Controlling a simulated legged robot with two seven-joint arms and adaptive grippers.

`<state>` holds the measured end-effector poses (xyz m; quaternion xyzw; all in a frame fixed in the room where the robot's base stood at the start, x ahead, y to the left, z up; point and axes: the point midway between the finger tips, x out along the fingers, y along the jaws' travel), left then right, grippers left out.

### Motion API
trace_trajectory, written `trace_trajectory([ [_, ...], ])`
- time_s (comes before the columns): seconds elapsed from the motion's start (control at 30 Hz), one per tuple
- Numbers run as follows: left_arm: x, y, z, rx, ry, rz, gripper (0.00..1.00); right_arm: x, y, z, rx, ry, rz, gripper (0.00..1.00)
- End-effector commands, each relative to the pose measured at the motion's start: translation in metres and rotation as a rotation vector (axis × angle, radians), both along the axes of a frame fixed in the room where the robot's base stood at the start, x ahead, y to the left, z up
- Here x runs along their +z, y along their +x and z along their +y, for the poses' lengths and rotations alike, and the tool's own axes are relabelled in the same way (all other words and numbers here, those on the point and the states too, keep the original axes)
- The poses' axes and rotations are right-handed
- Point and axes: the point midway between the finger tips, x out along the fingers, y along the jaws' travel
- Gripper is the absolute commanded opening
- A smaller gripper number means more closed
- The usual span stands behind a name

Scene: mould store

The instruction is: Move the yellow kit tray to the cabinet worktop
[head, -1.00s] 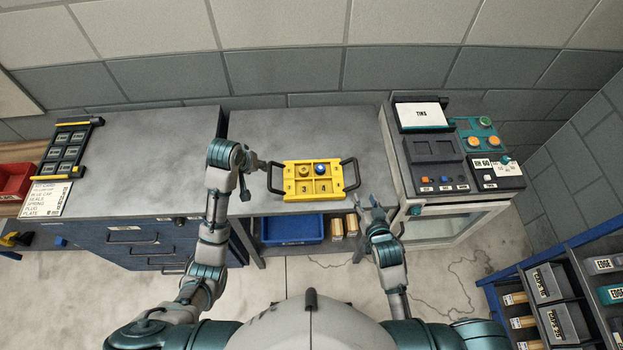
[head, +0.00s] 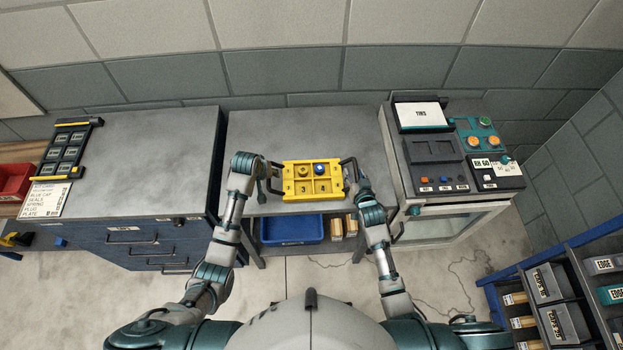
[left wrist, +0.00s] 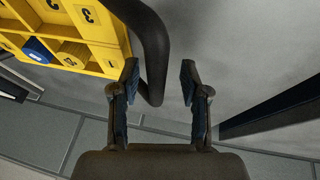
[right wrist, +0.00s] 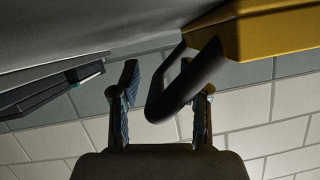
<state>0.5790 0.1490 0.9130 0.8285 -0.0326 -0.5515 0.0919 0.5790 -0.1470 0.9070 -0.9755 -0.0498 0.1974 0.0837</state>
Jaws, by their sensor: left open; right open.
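The yellow kit tray (head: 313,197) sits on the middle grey bench (head: 260,135), with a black handle at each end and numbered compartments. A blue piece and a yellowish round piece lie in its back compartments. My left gripper (head: 269,174) is open at the tray's left handle; in the left wrist view the dark handle (left wrist: 155,60) lies between the spread fingers. My right gripper (head: 352,177) is open at the right handle; in the right wrist view that handle (right wrist: 185,88) lies between the fingers, closer to the right one. The cabinet worktop (head: 150,150) is left of the bench, above blue drawers.
A black rack of grey blocks (head: 70,148) and a paper list (head: 46,198) lie at the worktop's left end; its middle and right are clear. A machine with a screen and buttons (head: 440,150) stands right of the bench. A blue bin (head: 291,229) sits below the bench.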

Motion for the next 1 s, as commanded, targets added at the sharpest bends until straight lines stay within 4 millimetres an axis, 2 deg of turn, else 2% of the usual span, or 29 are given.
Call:
trace_trajectory([
  [0.13, 0.0, 0.0, -0.001, 0.0, 0.0, 0.0, 0.46, 0.0, 0.0, -0.001, 0.0, 0.0, 0.0, 0.46],
  [0.17, 0.0, 0.0, -0.001, 0.0, 0.0, 0.0, 0.43, 0.0, 0.0, -0.001, 0.0, 0.0, 0.0, 0.43],
  [0.33, 0.0, 0.0, 0.001, 0.0, 0.0, 0.0, 0.01, 0.0, 0.0, 0.0, 0.0, -0.001, 0.001, 0.01],
  [0.77, 0.001, 0.001, 0.001, 0.001, 0.0, -0.001, 0.0, 0.0, 0.0, 0.0, 0.0, -0.003, 0.0, 0.0],
  [1.0, 0.017, 0.001, 0.001, 0.001, 0.0, -0.004, 0.0, 0.016, 0.0, 0.0, 0.0, -0.004, -0.001, 0.0],
])
